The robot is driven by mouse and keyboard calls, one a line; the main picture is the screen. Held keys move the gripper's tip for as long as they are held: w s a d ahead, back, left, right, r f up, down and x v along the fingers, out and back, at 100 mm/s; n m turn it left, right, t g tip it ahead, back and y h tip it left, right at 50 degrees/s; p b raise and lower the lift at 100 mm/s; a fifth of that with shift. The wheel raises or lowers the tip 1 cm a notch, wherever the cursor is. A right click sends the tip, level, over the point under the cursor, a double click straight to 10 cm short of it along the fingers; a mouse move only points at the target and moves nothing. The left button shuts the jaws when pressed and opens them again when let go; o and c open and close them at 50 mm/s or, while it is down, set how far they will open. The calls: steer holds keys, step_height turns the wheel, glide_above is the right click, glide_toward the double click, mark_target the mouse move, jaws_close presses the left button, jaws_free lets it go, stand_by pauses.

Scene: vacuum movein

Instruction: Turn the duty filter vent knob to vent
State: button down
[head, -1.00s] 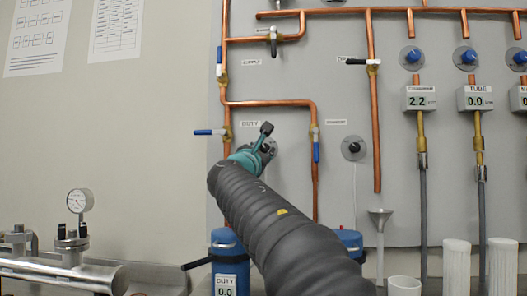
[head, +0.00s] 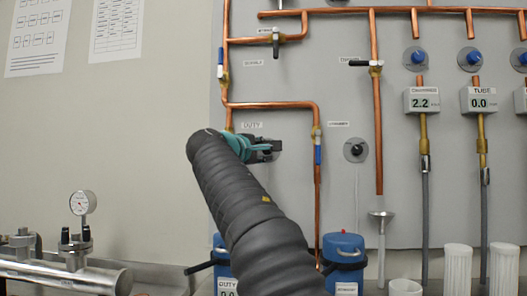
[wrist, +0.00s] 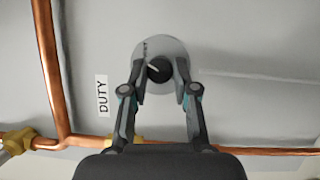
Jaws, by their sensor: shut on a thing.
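The duty filter vent knob (wrist: 159,68) is a small black round knob with a pale pointer line, on a grey disc (wrist: 160,46) beside the "DUTY" label (wrist: 102,95) in the wrist view. The line points toward the upper left there; the disc's small marking is too small to read. My gripper (wrist: 160,78) has one finger on each side of the knob and is shut on it. In the head view my gripper (head: 270,148) is at the panel below the DUTY label (head: 252,125), and it hides the knob.
Copper pipes run close by, with a blue-handled valve (head: 318,150) right of my gripper. The standby knob (head: 355,149) sits farther right. Blue canisters (head: 344,252) stand below.

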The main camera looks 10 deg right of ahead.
steer(key=shift+m+g+y, duration=0.4)
steer(key=shift+m, duration=1.2)
steer(key=c, duration=0.9)
jaws_free()
steer(key=shift+r, duration=0.1)
steer(key=shift+s, duration=0.1)
steer(key=v, duration=1.1)
steer(key=shift+s+a+r, duration=0.1)
steer(key=shift+s+a, duration=0.2)
